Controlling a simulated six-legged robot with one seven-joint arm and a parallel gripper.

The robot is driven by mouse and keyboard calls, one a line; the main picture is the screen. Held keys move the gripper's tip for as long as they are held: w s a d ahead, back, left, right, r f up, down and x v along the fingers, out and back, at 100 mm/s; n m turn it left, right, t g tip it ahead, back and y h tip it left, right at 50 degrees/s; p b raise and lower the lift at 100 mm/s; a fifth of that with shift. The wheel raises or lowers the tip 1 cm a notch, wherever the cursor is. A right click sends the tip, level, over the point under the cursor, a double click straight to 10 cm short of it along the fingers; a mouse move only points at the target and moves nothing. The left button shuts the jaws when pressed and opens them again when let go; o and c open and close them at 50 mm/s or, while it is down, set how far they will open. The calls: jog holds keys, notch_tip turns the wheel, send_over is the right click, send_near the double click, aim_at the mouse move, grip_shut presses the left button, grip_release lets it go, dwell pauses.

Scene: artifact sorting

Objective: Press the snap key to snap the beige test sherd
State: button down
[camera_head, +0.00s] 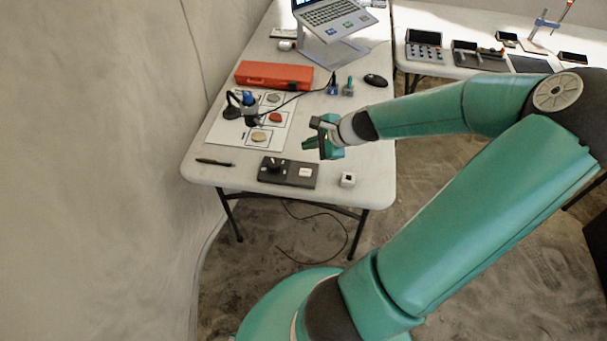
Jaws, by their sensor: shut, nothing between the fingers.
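The beige sherd (260,136) lies in the nearest marked square of a white board (226,136) on the near table. A red sherd (275,118) and a grey sherd (273,98) lie in the squares behind it. A dark control box (289,180) near the front edge carries a black knob (275,163) and a pale key (306,172). A small white cube with a dark top (348,179) stands to its right. I cannot tell which one is the snap key. My gripper (310,143) is shut and empty, behind the box and apart from it.
A black and blue device on a stand (248,101) stands at the board's left. A red case (274,75), laptop (335,14), mouse (376,80) and pen (214,162) are on the table. Cables cross the middle. A second table (440,70) stands at the back right.

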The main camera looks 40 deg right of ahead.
aim_at(309, 173)
jog(key=shift+w, duration=0.15)
jog(key=shift+f, duration=4.45)
jog(key=shift+f, duration=0.15)
jog(key=shift+f, duration=0.25)
jog(key=shift+f, duration=0.45)
jog(key=shift+r, duration=0.85)
